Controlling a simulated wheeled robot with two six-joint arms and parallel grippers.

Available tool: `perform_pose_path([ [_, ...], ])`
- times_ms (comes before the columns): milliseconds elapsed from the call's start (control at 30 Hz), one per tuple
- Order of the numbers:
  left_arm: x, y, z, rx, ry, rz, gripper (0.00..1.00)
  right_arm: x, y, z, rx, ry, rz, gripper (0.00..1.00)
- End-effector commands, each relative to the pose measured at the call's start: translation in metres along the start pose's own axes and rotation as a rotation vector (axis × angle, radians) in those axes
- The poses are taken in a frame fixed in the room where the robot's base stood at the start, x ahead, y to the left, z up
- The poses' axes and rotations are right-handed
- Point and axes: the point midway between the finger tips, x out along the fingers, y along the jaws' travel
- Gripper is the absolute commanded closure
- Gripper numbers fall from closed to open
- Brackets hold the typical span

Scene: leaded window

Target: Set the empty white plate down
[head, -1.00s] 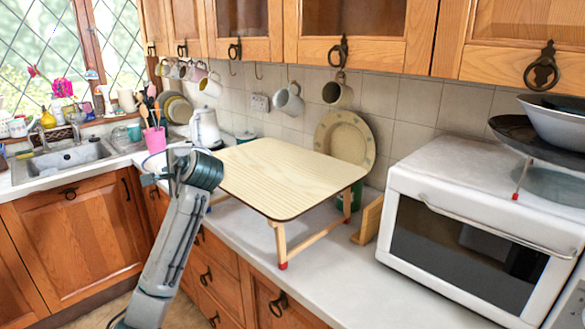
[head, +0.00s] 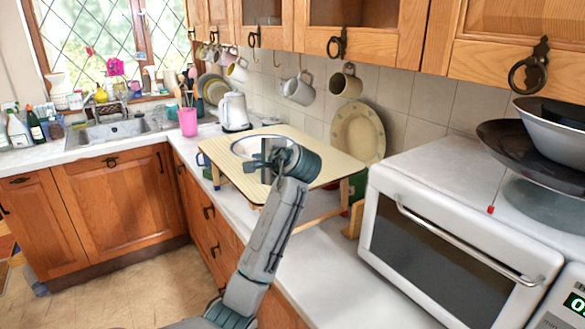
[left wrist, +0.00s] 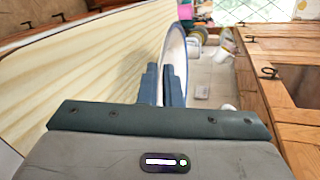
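The empty white plate (head: 243,146) with a blue rim shows over the far left part of the pale wooden folding table (head: 315,158) in the head view. My left gripper (head: 268,158) is at its near edge. In the left wrist view the plate (left wrist: 178,55) shows nearly edge-on, its rim between the two fingers (left wrist: 161,87), which look closed on it. The plate lies about parallel to the tabletop (left wrist: 85,65). I cannot tell whether it touches the top. My gripper hides part of the plate in the head view. My right gripper is not in view.
A white kettle (head: 233,111) and a pink utensil pot (head: 188,121) stand behind the table. A large plate (head: 358,134) leans on the wall. A white oven (head: 445,225) stands at the right, with pans (head: 530,145) above. Mugs (head: 298,88) hang overhead.

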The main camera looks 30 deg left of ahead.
Motion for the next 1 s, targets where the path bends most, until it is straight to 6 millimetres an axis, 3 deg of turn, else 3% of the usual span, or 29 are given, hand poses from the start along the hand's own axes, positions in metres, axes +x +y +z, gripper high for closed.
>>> perform_pose_path([
  [200,-0.031,0.001,-0.048,0.001,0.005,0.003,1.00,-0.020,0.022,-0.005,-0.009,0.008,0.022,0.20],
  [367,-0.043,0.004,-0.069,0.000,0.002,0.000,1.00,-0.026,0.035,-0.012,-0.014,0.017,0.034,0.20],
  [567,-0.044,0.011,-0.076,0.001,-0.001,-0.001,1.00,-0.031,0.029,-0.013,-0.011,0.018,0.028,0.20],
  [800,-0.035,0.037,-0.082,0.001,0.000,-0.001,1.00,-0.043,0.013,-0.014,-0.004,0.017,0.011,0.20],
  [1000,-0.035,0.038,-0.082,-0.002,0.001,-0.002,1.00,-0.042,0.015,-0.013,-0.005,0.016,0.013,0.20],
])
